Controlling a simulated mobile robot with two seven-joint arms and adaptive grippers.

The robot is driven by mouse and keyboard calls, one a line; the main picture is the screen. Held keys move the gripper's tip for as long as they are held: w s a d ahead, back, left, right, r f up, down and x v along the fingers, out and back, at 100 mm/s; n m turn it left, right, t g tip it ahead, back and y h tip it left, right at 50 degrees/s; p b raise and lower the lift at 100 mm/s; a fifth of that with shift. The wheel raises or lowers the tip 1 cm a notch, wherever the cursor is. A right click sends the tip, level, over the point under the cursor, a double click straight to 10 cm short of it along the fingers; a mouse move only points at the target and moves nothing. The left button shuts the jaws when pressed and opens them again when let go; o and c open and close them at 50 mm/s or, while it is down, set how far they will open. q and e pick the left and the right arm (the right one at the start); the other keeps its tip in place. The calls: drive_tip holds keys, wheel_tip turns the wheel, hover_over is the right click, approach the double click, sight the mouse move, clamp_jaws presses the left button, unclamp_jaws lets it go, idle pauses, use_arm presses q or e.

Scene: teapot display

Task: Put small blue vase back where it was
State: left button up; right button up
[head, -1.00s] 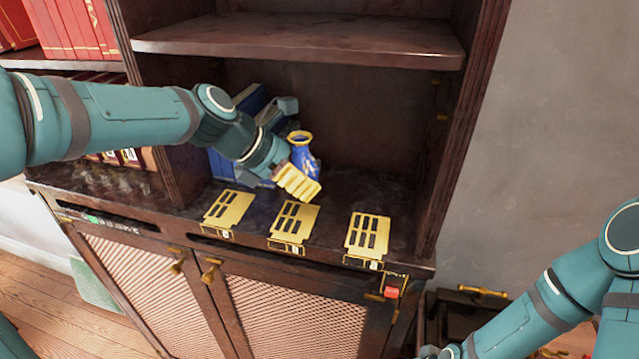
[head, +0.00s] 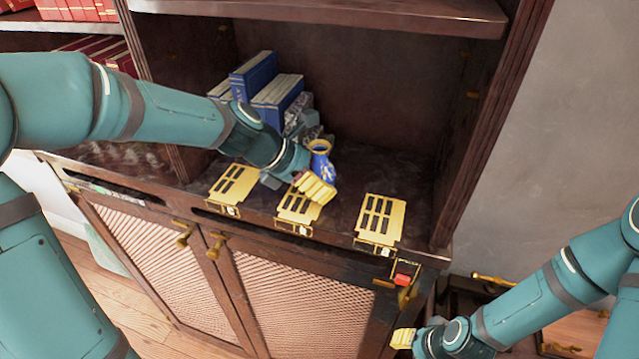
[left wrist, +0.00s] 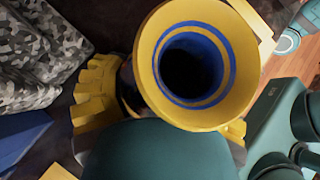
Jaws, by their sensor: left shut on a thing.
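The small blue vase (head: 322,163) has a yellow rim and is roughly upright. My left gripper (head: 316,187) is shut on it, its yellow fingers around the body. In the left wrist view the vase's round mouth (left wrist: 194,66) faces the camera, with yellow fingers on both sides. In the head view the vase is just behind the middle gold slotted plate (head: 297,208), and the fingers cover part of that plate. I cannot tell whether the vase touches the shelf. My right gripper (head: 403,338) is low at the right, partly hidden by its arm.
Another gold plate (head: 232,186) lies left and one (head: 381,217) lies right on the dark cabinet ledge; both are bare. Blue books (head: 272,95) and a grey patterned object (head: 298,112) stand behind my left arm. The cabinet's right side wall (head: 490,130) bounds the space.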

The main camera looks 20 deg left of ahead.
use_arm(q)
drive_tip(key=shift+f, duration=0.25)
drive_tip(key=shift+f, duration=0.1)
drive_tip(key=o, duration=1.4)
drive_tip(key=shift+a+r, duration=0.15)
drive_tip(key=shift+r, duration=0.2)
drive_tip(key=p+v, duration=0.1)
drive_tip(key=v, duration=1)
drive_tip(key=shift+s+a+r, duration=0.1)
drive_tip(key=shift+s+a, duration=0.05)
drive_tip(key=shift+s, duration=0.05)
